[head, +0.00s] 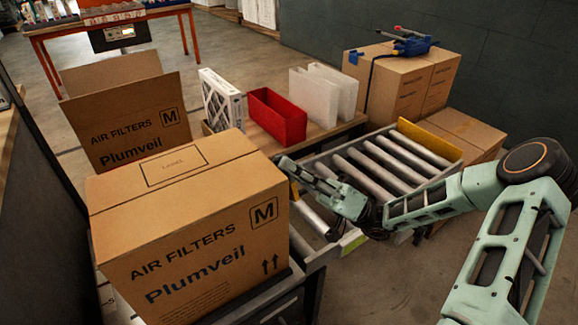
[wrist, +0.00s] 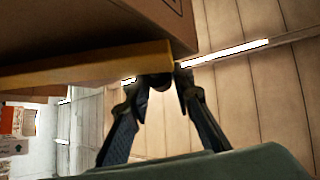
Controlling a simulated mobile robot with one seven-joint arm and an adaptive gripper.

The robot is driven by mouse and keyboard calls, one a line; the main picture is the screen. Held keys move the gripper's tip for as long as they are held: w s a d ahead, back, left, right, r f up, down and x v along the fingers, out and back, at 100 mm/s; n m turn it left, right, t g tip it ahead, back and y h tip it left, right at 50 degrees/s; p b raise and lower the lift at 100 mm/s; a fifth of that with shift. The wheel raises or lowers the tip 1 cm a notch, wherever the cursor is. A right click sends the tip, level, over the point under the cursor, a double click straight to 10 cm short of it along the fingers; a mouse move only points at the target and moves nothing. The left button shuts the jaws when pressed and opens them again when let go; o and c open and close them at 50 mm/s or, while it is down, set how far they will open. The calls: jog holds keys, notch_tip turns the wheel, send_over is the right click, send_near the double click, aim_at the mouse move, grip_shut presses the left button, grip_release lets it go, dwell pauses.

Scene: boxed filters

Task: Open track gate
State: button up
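The roller track (head: 352,180) runs from the large box to the back right. A yellow bar, which looks like the track gate (wrist: 95,66), crosses the upper left of the wrist view under a brown box. A small piece of yellow also shows beside my gripper (head: 284,163) in the head view, at the box's right side. In the wrist view my gripper (wrist: 157,84) has its fingers apart at the bar's right end. A dark knob-like part sits between the tips; I cannot tell whether they grip it.
A large closed Plumveil box (head: 190,225) stands at the near end, close beside my gripper. An open box (head: 125,125), a red bin (head: 277,117) and white filters (head: 322,95) stand behind. A yellow plate (head: 427,141) closes the track's far end.

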grip_shut()
jog(key=shift+r, duration=0.1)
jog(key=shift+w+a+r+t+p, duration=0.15)
jog(key=shift+w+r+t+p, duration=0.15)
jog(key=shift+r+p, duration=0.25)
jog(key=w+a+r+m+t+h+p, duration=0.4)
jog(key=w+a+r+m+p, duration=0.3)
jog(key=w+r+p, duration=0.5)
jog(key=w+a+r+m+h+p, duration=0.2)
jog(key=w+a+p, duration=0.1)
jog(key=w+a, duration=0.3)
jog(key=w+a+r+m+h+p, duration=0.2)
jog(key=w+a, duration=0.4)
jog(key=w, duration=0.4)
jog(key=shift+w+a+r+h+p, duration=0.3)
jog(key=shift+w+r+p, duration=0.1)
jog(key=shift+r+p, duration=0.35)
